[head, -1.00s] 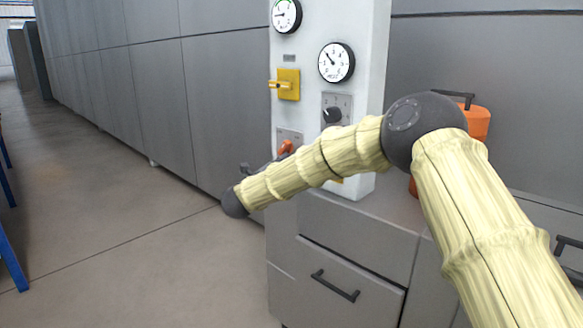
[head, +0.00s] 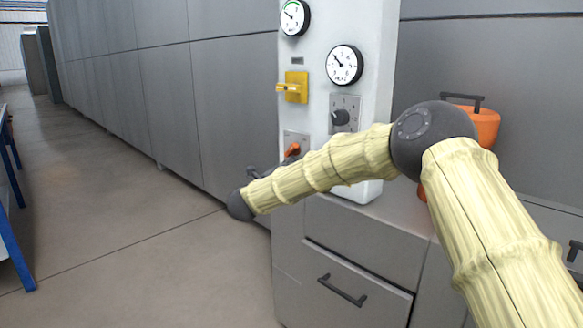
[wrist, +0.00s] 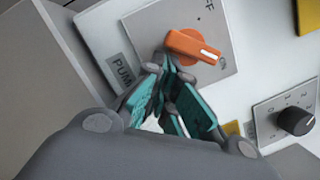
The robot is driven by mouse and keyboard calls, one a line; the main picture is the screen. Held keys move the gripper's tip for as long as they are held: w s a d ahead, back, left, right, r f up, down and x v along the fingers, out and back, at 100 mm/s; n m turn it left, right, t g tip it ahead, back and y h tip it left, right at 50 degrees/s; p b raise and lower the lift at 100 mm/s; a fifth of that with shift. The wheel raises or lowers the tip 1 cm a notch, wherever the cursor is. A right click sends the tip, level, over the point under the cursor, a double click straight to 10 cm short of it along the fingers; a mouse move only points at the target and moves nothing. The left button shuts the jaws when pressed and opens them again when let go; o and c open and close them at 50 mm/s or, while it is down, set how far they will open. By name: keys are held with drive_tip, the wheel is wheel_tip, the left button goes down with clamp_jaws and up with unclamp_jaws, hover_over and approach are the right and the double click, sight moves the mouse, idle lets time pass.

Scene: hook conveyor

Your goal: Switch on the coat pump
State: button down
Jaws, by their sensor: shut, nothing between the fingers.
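The pump switch is an orange rotary knob (wrist: 193,46) on a grey plate (wrist: 150,28) in the wrist view. A label reading PUMP (wrist: 122,70) stands beside the plate. The knob also shows in the head view (head: 292,150), just above my forearm. My gripper (wrist: 172,74) is shut and empty, its teal fingertips close below the knob. I cannot tell whether they touch it. In the head view my gripper is mostly hidden behind the arm.
The white panel also bears a yellow switch (head: 293,87), a black dial (head: 340,118) and two gauges (head: 345,65). It stands on a grey drawer cabinet (head: 365,240). An orange pot-like object (head: 485,125) is behind my elbow. Open floor (head: 130,220) lies left.

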drive_tip(key=s+a+f, duration=0.2)
drive_tip(key=s+f, duration=0.2)
drive_tip(key=s, duration=0.6)
drive_tip(key=shift+s+a+f, duration=0.15)
drive_tip(key=shift+a+f, duration=0.1)
drive_tip(key=shift+a, duration=0.15)
